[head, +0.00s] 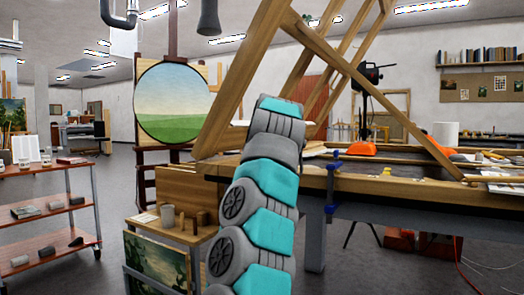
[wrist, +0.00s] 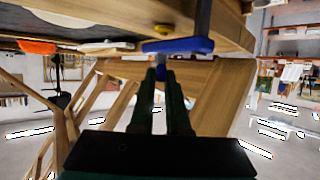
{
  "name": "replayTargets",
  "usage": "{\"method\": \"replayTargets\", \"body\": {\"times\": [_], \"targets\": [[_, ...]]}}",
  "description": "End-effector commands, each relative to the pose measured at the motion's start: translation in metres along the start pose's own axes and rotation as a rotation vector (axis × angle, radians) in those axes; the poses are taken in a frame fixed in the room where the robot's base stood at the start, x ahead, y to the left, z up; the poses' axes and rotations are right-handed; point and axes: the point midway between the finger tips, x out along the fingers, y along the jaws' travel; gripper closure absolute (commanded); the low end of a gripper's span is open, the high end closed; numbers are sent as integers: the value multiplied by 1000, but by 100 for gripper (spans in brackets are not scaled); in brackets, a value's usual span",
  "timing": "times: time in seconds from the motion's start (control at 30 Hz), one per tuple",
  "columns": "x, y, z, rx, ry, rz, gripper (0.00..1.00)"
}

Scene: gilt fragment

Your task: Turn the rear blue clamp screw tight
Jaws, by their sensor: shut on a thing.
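In the wrist view, which is upside down, a blue clamp (wrist: 178,46) sits on the wooden table edge with a grey bar running from it. My gripper (wrist: 161,75) has its two dark green fingers closed at the clamp's blue screw, which is mostly hidden between the fingertips. In the head view a blue clamp (head: 331,190) stands on the near edge of the wooden worktable (head: 400,187). I cannot tell whether it is the same clamp. My gripper does not show in the head view; my grey and teal arm rises in front of the table.
A large wooden frame (head: 243,75) leans over the table close to my arm. An orange object (head: 362,149) lies on the tabletop. A shelf trolley (head: 50,207) stands left, with open floor between.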

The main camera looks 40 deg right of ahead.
Motion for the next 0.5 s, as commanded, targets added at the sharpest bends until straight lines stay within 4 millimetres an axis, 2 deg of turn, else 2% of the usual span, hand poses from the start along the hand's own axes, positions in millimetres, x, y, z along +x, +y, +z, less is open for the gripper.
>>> {"method": "replayTargets", "body": {"times": [0.5], "targets": [[1,-2,0,62,0,156,100]]}}
